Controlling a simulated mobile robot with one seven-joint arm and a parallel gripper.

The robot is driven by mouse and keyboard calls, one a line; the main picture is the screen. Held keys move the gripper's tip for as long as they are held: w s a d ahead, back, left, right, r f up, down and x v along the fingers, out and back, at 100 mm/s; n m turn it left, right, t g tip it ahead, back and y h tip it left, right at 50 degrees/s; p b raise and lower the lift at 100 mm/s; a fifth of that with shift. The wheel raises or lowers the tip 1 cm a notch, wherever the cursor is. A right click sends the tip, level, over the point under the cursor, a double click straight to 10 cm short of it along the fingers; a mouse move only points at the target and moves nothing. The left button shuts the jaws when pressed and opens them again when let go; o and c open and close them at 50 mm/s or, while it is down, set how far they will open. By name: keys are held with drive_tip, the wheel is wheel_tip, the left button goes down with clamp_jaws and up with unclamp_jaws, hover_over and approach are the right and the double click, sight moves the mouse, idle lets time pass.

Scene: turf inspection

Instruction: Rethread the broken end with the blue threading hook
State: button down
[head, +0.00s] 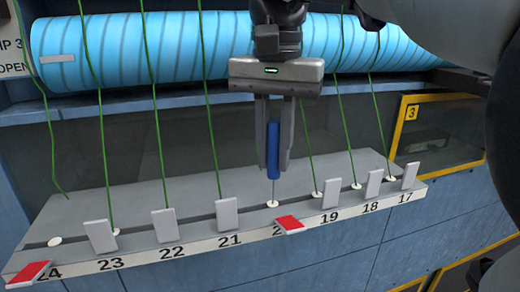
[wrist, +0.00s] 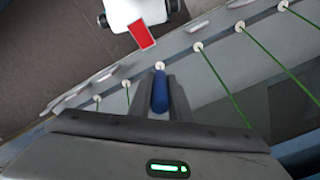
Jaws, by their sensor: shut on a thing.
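My gripper (head: 273,168) is shut on the blue handle of the threading hook (head: 273,148). The hook hangs upright, its thin shaft reaching down to the white eyelet (head: 272,205) at position 20. I cannot tell whether the tip is inside the eyelet or just above it. A red flag (head: 289,224) lies in front, partly covering the number 20. No green yarn shows at this eyelet; the gripper hides the area behind. In the wrist view the blue handle (wrist: 160,92) points at the eyelet (wrist: 160,65). At 24, a green yarn (head: 54,160) ends loose above its eyelet (head: 55,241).
Grey flags stand at the other numbered positions, such as 21 (head: 227,214) and 19 (head: 330,194), with taut green yarns close by. Another red flag (head: 28,274) is at 24. A blue roller (head: 180,50) spans behind the gripper. A yellow-framed panel (head: 440,130) is at right.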

sight(275, 121)
drive_tip(key=shift+r+p, duration=1.9)
drive_tip(key=shift+r, duration=1.35)
